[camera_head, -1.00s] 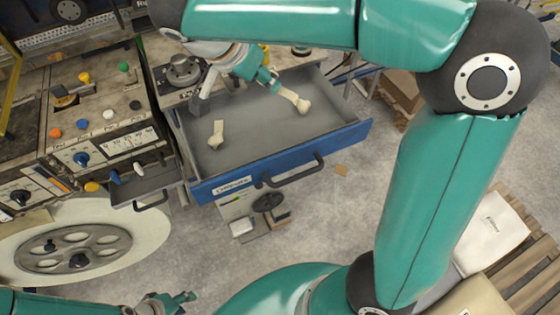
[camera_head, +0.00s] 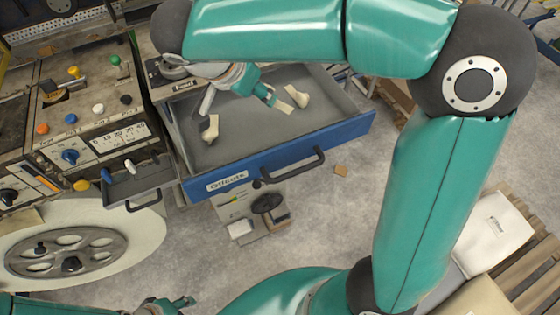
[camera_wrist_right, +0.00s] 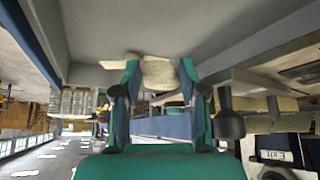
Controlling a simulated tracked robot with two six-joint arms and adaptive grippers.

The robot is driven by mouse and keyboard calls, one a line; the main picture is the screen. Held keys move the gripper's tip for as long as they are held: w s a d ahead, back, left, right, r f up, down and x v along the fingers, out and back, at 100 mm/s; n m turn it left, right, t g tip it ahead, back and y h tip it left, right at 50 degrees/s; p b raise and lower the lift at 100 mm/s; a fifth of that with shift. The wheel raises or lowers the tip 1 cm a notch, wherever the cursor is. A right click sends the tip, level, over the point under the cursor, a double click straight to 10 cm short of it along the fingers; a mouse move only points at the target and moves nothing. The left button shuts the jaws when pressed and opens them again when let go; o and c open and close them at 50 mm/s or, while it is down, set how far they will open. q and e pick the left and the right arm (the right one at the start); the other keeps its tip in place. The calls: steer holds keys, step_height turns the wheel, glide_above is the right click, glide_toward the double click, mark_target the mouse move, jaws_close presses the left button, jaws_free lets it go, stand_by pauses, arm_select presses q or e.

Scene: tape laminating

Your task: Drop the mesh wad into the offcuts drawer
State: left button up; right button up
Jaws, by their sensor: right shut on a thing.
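The offcuts drawer (camera_head: 290,150) is pulled open, with a blue front and a grey inside. My right gripper (camera_head: 271,97) is inside the drawer's outline, toward its back right. It is shut on the mesh wad (camera_head: 297,95), a pale beige lump at its fingertips. In the right wrist view the wad (camera_wrist_right: 158,72) shows between the two teal fingers (camera_wrist_right: 158,88), with the grey drawer wall behind. A flat pale strip (camera_head: 284,105) shows beside the wad. How far the wad is above the drawer floor is unclear. My left gripper (camera_head: 172,304) is at the bottom edge, its jaws unclear.
Another pale scrap (camera_head: 210,128) lies in the drawer's left part. A small grey drawer (camera_head: 138,184) stands open on the left, below a control panel (camera_head: 95,120) with knobs. A large pale wheel (camera_head: 70,250) is at lower left.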

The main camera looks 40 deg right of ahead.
steer(key=shift+f, duration=0.1)
steer(key=o, duration=0.8)
steer(key=shift+v, duration=6)
